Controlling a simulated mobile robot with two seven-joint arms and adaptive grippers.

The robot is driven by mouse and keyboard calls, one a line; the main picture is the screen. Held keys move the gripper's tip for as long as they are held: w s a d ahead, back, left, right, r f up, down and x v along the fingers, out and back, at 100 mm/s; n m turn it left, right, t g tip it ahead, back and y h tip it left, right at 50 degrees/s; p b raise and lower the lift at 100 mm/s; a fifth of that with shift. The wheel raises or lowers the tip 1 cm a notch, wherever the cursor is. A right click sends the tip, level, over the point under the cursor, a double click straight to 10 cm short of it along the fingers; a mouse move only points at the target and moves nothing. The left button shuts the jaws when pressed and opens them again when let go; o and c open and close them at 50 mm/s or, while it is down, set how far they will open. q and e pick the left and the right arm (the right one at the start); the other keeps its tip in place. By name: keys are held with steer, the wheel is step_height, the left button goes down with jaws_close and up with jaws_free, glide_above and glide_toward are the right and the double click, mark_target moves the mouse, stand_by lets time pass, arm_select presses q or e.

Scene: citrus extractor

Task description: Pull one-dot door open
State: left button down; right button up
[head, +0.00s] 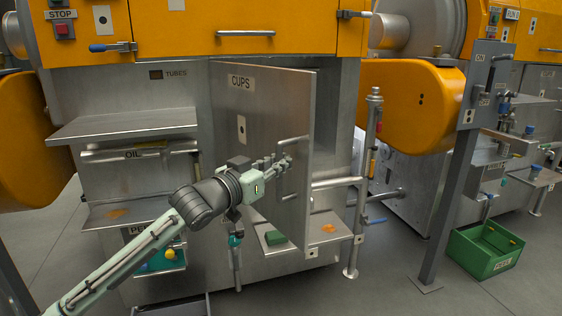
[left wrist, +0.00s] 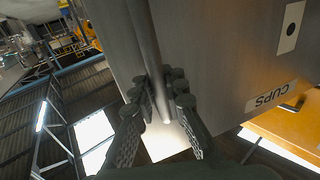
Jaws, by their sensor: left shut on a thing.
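The one-dot door (head: 255,100) is a grey metal panel labelled CUPS, with a single-dot plate (head: 241,129) on its face. It stands swung out at an angle from the machine front. Its bar handle (head: 293,142) is near the free right edge. My left gripper (head: 283,164) is shut on this handle. In the left wrist view the fingers (left wrist: 163,88) close around the bar handle (left wrist: 143,35), with the door (left wrist: 215,50) behind it. The fingers hide part of the handle. My right gripper is not in view.
A metal rail and post (head: 360,190) stand right of the door. A shelf (head: 125,124) juts out at left. A green block (head: 275,238) lies on a low ledge below the door. A green crate (head: 484,252) sits on the floor at right.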

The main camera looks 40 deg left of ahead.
arm_select(q)
steer(key=shift+s, duration=0.35)
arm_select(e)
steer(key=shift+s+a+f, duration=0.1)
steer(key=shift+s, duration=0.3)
arm_select(q)
steer(key=shift+f, duration=0.1)
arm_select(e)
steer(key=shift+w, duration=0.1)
arm_select(q)
steer(key=c, duration=1.6)
jaws_free()
steer(key=shift+d, duration=0.1)
steer(key=shift+o, duration=0.2)
steer(key=s, duration=1.2)
steer(key=shift+a, duration=0.35)
